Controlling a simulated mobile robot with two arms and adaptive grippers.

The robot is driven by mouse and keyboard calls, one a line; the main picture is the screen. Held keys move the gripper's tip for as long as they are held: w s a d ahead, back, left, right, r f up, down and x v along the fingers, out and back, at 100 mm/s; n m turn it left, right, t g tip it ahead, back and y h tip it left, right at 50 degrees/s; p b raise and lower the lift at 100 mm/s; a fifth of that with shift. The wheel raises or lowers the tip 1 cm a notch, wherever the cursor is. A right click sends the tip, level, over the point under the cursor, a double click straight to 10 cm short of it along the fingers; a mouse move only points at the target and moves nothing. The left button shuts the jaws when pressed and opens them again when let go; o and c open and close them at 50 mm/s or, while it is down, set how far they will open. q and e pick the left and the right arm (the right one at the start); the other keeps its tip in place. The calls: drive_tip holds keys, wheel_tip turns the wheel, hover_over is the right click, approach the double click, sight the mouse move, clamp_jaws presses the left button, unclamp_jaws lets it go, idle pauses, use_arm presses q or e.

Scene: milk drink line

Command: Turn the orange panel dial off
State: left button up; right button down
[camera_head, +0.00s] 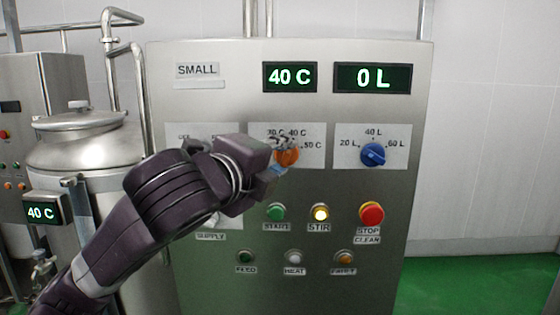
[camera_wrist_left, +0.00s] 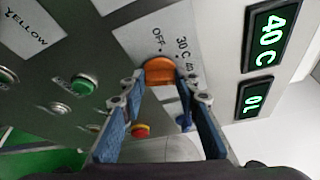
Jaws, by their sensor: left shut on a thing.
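The orange dial (camera_head: 288,156) sits on a white label plate (camera_head: 313,138) on the grey control panel. In the left wrist view the orange dial (camera_wrist_left: 159,71) shows between my fingertips, with the words OFF and 30 C beside it. My left gripper (camera_head: 284,150) reaches in from the left and is shut on the dial; its fingers (camera_wrist_left: 158,88) stand on both sides of it. The gripper hides part of the dial in the head view, so its pointer is hard to read. The display (camera_head: 290,77) reads 40 C. My right gripper is not in view.
A blue dial (camera_head: 374,155) sits to the right, under a display (camera_head: 372,78) reading 0 L. Below are a green START button (camera_head: 276,212), a lit STIR button (camera_head: 320,213) and a red STOP button (camera_head: 371,213). A steel tank (camera_head: 85,145) stands left.

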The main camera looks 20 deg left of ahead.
use_arm(q)
drive_tip(key=shift+f+n+b, duration=0.4)
drive_tip(key=shift+n+b, duration=0.2)
drive_tip(key=shift+b, duration=0.05)
drive_tip(key=n+t+b, duration=0.1)
drive_tip(key=n+b, duration=0.2)
drive_tip(key=n+t+b, duration=0.1)
drive_tip(key=n+b, duration=0.1)
drive_tip(key=n, duration=0.1)
drive_tip(key=f+n+t+b, duration=0.1)
drive_tip(key=n+b, duration=0.2)
drive_tip(key=shift+d+t+b, duration=0.2)
drive_tip(key=shift+t+b, duration=0.1)
drive_tip(key=shift+t, duration=0.1)
drive_tip(key=n+y+b, duration=0.1)
drive_tip(key=n, duration=0.1)
drive_tip(key=n+t+y+b, duration=0.1)
drive_tip(key=n+b, duration=0.1)
drive_tip(key=n, duration=0.1)
drive_tip(key=shift+w+d+f, duration=0.1)
drive_tip(key=shift+d+f, duration=0.05)
drive_tip(key=shift+n+y+b, duration=1)
drive_tip(key=shift+n+b, duration=0.2)
drive_tip(key=shift+n, duration=0.7)
drive_tip(key=shift+r+t, duration=0.2)
drive_tip(key=shift+t, duration=0.1)
drive_tip(key=o, duration=1.2)
drive_tip(key=shift+c, duration=0.2)
